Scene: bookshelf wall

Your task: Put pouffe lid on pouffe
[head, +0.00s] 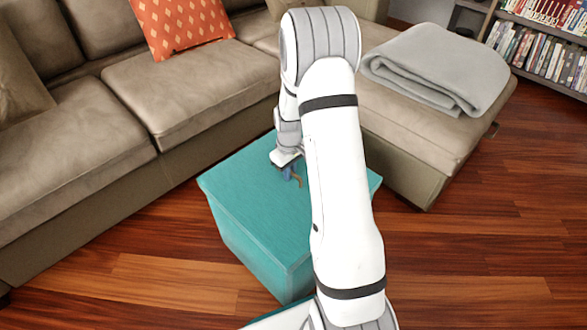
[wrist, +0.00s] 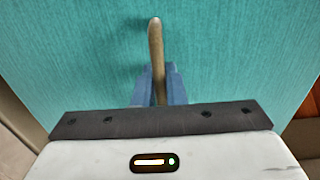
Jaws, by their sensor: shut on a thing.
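The teal pouffe (head: 252,248) stands on the wood floor in front of the sofa. Its flat teal lid (head: 245,195) covers the box top in the head view. Whether the lid rests fully on the rim or sits slightly above it, I cannot tell. My gripper (head: 291,172) is over the lid, pointing down. In the wrist view the blue fingers (wrist: 160,85) are shut on a brown handle (wrist: 156,42) on the teal lid (wrist: 235,55). My arm hides the right part of the lid and pouffe.
A brown sofa (head: 200,85) runs behind and left of the pouffe, with an orange cushion (head: 175,22). Its chaise (head: 410,135) at right carries a grey blanket (head: 435,68). A teal-edged object (head: 275,319) is partly visible at the bottom. Wood floor (head: 480,240) at right is clear.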

